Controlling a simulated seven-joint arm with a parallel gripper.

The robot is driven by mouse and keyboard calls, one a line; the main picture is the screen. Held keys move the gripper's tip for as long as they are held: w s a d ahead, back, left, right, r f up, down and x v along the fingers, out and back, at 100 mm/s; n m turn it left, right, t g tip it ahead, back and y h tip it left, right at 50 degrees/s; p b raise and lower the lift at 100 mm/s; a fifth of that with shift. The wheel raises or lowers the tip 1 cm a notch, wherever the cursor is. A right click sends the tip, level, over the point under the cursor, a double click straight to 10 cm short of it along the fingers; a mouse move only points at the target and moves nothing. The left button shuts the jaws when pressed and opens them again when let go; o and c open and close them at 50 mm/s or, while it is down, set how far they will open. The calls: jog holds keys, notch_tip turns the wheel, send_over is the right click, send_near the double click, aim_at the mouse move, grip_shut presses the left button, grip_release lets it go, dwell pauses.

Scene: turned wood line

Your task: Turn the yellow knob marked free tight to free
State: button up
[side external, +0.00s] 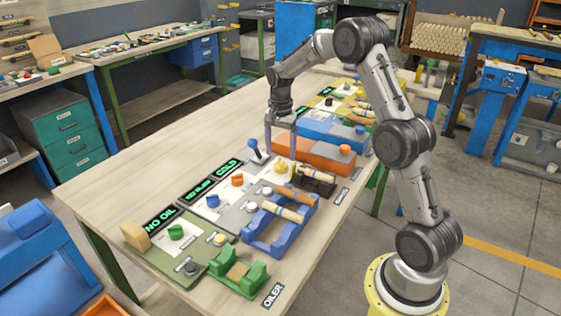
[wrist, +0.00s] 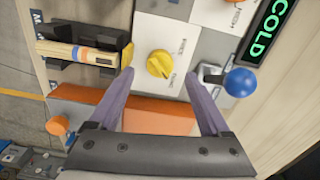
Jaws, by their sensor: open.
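The yellow knob (wrist: 159,64) sits on a white plate (wrist: 175,35) in the wrist view. Its raised grip bar lies at a slant across its face. Small marks stand on the plate, too small to read. In the side view the knob (side external: 281,167) shows below my gripper (side external: 280,152), partly hard to make out. My gripper (wrist: 161,76) is open and empty. In the wrist view its purple-grey fingers stand one on each side of the knob, with clear gaps to it.
A blue-balled lever (wrist: 241,82) stands right of the knob, close to the right finger. A black cradle (wrist: 75,50) with a striped turned wood piece (wrist: 75,54) lies left. An orange block (wrist: 150,113) is on the near side. A green COLD display (wrist: 266,32) is beyond.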

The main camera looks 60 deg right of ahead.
aim_at(281, 162)
jog(key=shift+f, duration=2.2)
grip_shut()
